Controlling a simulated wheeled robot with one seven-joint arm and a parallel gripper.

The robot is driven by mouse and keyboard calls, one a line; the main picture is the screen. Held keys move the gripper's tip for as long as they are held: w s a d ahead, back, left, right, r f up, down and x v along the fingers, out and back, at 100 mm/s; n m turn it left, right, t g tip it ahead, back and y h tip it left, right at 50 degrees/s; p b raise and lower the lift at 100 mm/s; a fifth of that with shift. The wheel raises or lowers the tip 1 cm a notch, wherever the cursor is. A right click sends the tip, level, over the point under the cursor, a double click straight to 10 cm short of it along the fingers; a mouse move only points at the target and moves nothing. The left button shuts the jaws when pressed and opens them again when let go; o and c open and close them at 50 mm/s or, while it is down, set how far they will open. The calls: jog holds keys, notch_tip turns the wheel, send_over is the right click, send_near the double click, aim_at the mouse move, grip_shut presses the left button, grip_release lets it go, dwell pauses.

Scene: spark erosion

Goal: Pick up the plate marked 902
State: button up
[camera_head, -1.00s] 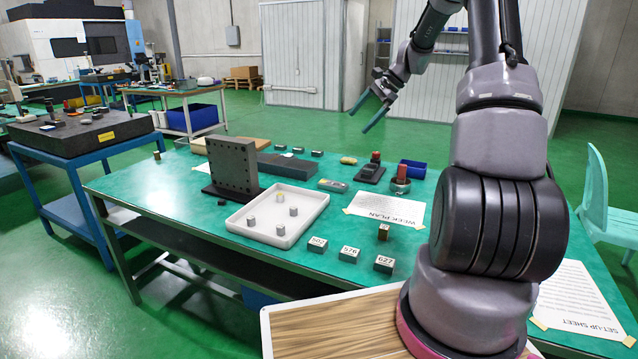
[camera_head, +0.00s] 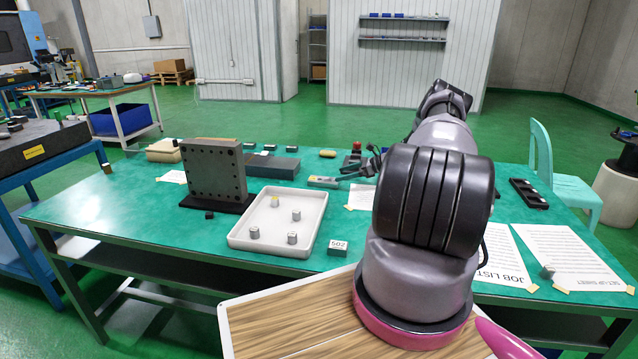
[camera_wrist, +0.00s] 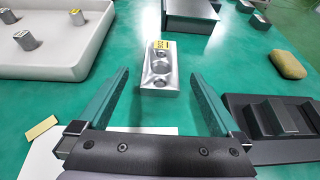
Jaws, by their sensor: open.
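No plate that I can read as 902 shows. One small dark plate with a white label reading 502 (camera_head: 337,247) lies in front of the white tray. Several small dark plates with pale tops (camera_head: 292,149) stand along the back of the table, their marks too small to read; one also shows at the upper right of the wrist view (camera_wrist: 260,22). My gripper (camera_wrist: 160,78) is open and empty, low over the table. A grey metallic device with a yellow label (camera_wrist: 159,72) lies ahead, between the fingers in the picture. My arm hides part of the table.
The white tray (camera_head: 238,238) holds several metal cylinders. Green table between is bare.

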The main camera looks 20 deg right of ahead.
aim_at(317, 180)
jog(key=x, duration=0.9)
jog(key=shift+w+a+f, duration=0.15)
jog(key=shift+w+a, duration=0.05)
jog(key=shift+w, duration=0.1)
grip_shut()
